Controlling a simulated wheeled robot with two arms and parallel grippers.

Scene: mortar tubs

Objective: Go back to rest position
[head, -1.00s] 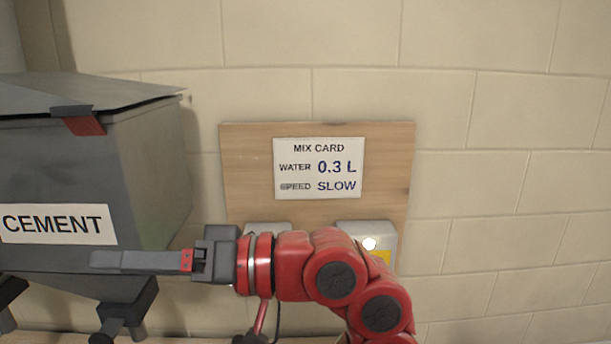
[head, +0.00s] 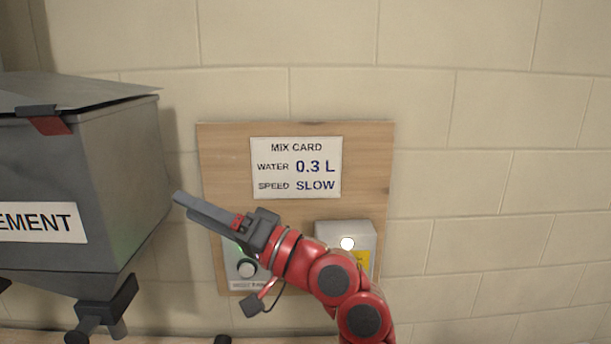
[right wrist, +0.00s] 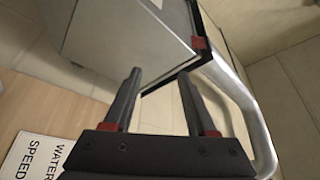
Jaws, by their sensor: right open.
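My right gripper (head: 182,203) points up and to the left in front of the wooden board, near the right side of the cement bin. In the right wrist view its two dark fingers (right wrist: 160,78) stand apart with nothing between them, so it is open and empty. Its red arm comes up from the bottom middle of the head view and hides part of the board. My left gripper is not in the head view.
A grey cement bin (head: 120,150) stands at the left. The wooden board (head: 365,170) on the block wall carries a mix card (head: 295,168), a knob box (head: 247,268) and a grey box with a white button (head: 345,230). The wall at the right is bare.

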